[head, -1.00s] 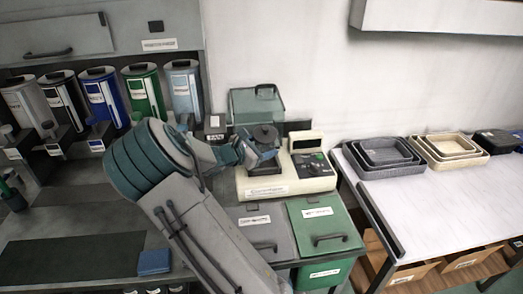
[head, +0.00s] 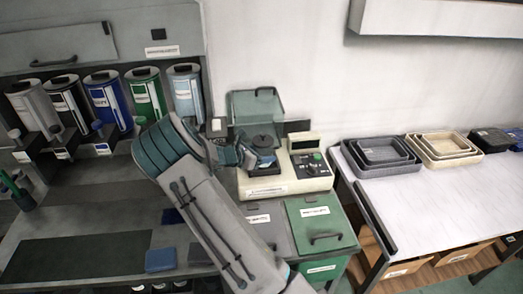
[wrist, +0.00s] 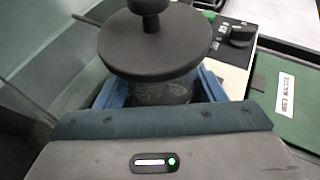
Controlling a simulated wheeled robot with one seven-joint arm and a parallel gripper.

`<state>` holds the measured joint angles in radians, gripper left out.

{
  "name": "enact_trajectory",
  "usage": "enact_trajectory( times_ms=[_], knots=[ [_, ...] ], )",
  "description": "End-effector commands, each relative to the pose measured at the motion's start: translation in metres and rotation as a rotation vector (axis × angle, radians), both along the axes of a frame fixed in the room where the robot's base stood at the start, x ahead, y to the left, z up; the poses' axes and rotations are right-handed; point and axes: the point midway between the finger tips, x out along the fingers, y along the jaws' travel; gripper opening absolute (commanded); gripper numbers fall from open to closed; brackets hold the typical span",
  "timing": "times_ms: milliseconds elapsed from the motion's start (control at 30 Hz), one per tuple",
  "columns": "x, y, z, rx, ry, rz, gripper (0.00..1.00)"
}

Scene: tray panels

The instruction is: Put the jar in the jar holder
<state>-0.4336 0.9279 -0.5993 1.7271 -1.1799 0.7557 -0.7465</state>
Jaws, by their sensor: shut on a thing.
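The jar is a clear grey vessel with a wide black knobbed lid (head: 262,142). In the wrist view its lid (wrist: 155,45) fills the upper middle, and part of its body (wrist: 155,93) shows below. My gripper (head: 261,157) is shut on the jar, with blue fingers on both sides of its body, also in the wrist view (wrist: 153,82). The jar is upright over the dark platform of a cream bench machine (head: 265,188). The lid and fingers hide the jar's base, so I cannot tell whether it touches. I cannot make out a separate jar holder.
A clear greenish cover (head: 256,105) stands open behind the jar. A control panel (head: 311,165) is close on the right. A green bin (head: 322,225) is in front. Nested trays (head: 382,155) stand on the white table at right. Several canisters (head: 147,95) line the left shelf.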

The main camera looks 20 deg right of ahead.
Motion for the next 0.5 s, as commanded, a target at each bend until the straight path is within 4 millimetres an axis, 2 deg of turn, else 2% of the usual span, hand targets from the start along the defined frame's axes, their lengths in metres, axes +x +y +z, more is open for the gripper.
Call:
enact_trajectory(
  times_ms=[467, 500],
  knots=[
    [0.0005, -0.0006, -0.0065, -0.003, -0.004, 0.0, 0.27],
    [0.0004, -0.0003, -0.0067, -0.001, -0.004, 0.0, 0.69]
  ],
)
